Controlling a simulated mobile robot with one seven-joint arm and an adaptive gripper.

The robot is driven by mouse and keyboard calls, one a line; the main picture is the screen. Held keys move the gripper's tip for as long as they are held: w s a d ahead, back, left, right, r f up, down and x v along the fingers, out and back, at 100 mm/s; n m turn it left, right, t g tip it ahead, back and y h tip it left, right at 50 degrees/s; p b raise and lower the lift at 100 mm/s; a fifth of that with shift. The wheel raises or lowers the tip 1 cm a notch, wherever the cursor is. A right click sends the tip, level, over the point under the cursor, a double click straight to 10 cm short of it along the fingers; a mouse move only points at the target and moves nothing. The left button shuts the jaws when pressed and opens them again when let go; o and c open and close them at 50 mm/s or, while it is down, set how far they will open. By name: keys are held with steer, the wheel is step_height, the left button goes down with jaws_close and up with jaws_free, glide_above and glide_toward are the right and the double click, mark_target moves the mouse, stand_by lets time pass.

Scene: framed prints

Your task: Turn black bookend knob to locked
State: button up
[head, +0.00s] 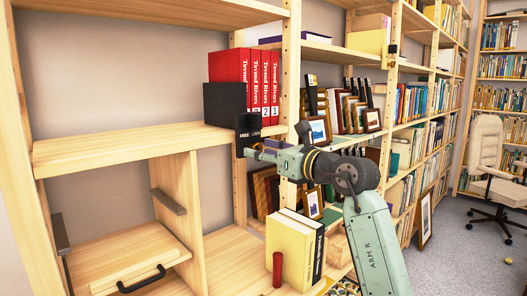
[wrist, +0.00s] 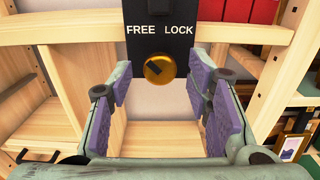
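The black bookend (head: 225,104) stands on the shelf against the red books. Its black plate (wrist: 205,14) hangs over the shelf's front edge, with FREE on the left and LOCK on the right in white. A round gold knob (wrist: 159,69) sits below the words. Its dark mark lies left of centre and seems to slant toward FREE. My gripper (wrist: 159,88) is open, with purple pads either side of the knob and apart from it. In the head view my gripper (head: 264,153) is in front of the plate and hides the knob.
Red books (head: 262,80) stand right of the bookend. Framed prints (head: 318,130) stand in the bay to the right. Below are yellow books (head: 289,248) and a red cylinder (head: 277,270). The shelf left of the bookend (head: 120,145) is bare.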

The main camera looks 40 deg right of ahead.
jaws_close()
stand_by(0.4)
steer(key=shift+r+m+b, duration=0.1)
steer(key=shift+m+b, duration=0.45)
steer(key=shift+m, duration=8.25)
steer(key=shift+a, duration=0.1)
jaws_free()
